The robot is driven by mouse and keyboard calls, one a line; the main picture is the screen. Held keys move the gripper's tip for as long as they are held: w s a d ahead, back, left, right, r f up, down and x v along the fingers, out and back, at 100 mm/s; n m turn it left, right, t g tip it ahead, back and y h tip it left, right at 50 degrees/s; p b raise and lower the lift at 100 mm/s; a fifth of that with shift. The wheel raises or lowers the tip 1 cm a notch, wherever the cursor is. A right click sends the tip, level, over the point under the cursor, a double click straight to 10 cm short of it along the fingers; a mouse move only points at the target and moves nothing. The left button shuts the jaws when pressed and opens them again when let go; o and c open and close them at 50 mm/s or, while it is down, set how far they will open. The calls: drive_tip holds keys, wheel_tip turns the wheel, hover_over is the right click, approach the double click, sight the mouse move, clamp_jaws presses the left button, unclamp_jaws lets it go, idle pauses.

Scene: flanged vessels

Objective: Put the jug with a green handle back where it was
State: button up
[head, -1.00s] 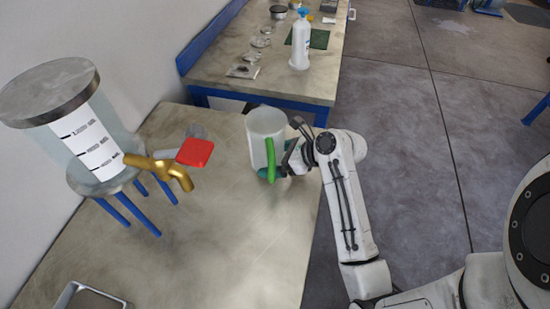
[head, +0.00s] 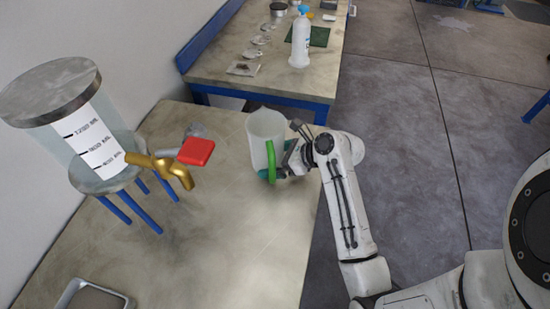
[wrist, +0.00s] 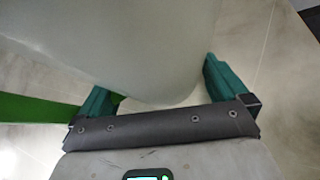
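The pale translucent jug (head: 258,140) with the green handle (head: 271,163) stands upright near the right edge of the near table. The handle faces the front of the head view. My gripper (head: 276,174) is low at the jug's right side, partly hidden by jug and handle. In the wrist view the jug's body (wrist: 130,45) fills the top, and the green handle (wrist: 35,108) is at the left. My gripper's teal fingers (wrist: 160,88) are spread wide around the jug's lower side. A small gap shows by the right finger; the left finger is partly hidden, so contact there is unclear.
A large clear vessel with a metal lid (head: 50,90) and a brass tap with a red lever (head: 197,151) stands on a blue-legged stand (head: 112,183) at left. A metal tray (head: 92,297) lies front left. The table's middle (head: 200,230) is clear. A white bottle (head: 300,42) stands on the back table.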

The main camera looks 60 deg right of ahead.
drive_tip(key=shift+r, duration=0.1)
drive_tip(key=shift+r+b, duration=0.35)
drive_tip(key=shift+b, duration=0.05)
drive_tip(key=v, duration=1.2)
drive_tip(key=shift+p, duration=0.3)
drive_tip(key=shift+s+d, duration=0.1)
